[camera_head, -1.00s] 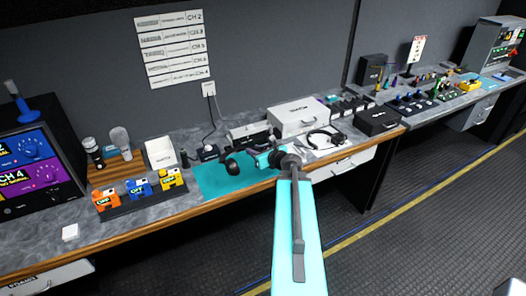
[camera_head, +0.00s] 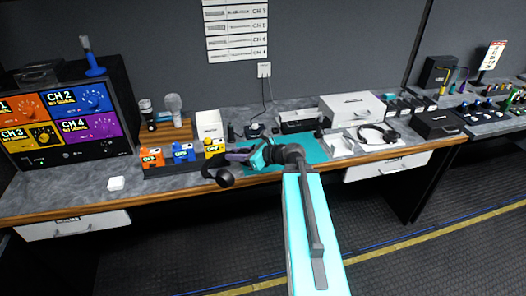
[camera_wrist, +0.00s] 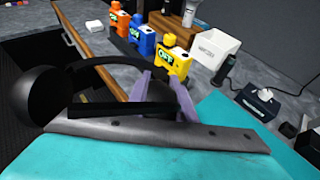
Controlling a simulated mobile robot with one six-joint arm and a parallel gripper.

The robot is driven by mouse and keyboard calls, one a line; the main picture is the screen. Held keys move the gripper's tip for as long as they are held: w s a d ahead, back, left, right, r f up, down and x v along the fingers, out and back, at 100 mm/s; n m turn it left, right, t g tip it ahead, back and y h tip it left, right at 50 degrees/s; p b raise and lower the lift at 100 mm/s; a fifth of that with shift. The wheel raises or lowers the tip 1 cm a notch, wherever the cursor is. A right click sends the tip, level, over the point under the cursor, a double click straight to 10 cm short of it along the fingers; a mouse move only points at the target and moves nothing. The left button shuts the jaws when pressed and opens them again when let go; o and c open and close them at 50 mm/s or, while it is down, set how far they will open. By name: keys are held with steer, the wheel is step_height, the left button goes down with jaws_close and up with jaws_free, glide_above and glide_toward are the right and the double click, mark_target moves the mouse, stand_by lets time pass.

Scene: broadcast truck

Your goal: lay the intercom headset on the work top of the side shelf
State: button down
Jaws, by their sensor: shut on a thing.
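My gripper (camera_head: 240,155) is shut on a black headset (camera_head: 225,178), held above the front edge of the main desk. In the wrist view, the purple fingers of my gripper (camera_wrist: 168,95) close around its dark band, and a round ear cup of the headset (camera_wrist: 45,95) hangs at the left. Part of the headset is hidden behind my wrist. A second black headset (camera_head: 370,127) lies on the desk at the right, by a white tray. A separate grey work top (camera_head: 490,127) stands at the far right; I cannot tell whether it is the side shelf.
Orange, blue and yellow blocks (camera_head: 183,153) stand in a row just behind the held headset. A teal mat (camera_head: 312,150) lies under my arm. A monitor (camera_head: 70,120) stands at the left. The desk front (camera_head: 65,190) near it is mostly clear.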

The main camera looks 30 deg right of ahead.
steer(key=s+a+n+g+y+b, duration=0.1)
steer(key=a+n+g+y, duration=0.1)
steer(key=a, duration=0.6)
steer(key=s+a+f+n+g+y+b, duration=0.1)
steer(key=a+n+y+b, duration=0.1)
steer(key=a, duration=0.7)
steer(key=shift+s+n+g+b, duration=0.3)
steer(key=shift+n+g, duration=0.1)
steer(key=shift+n, duration=0.2)
steer(key=shift+w+a, duration=0.1)
steer(key=shift+a, duration=0.05)
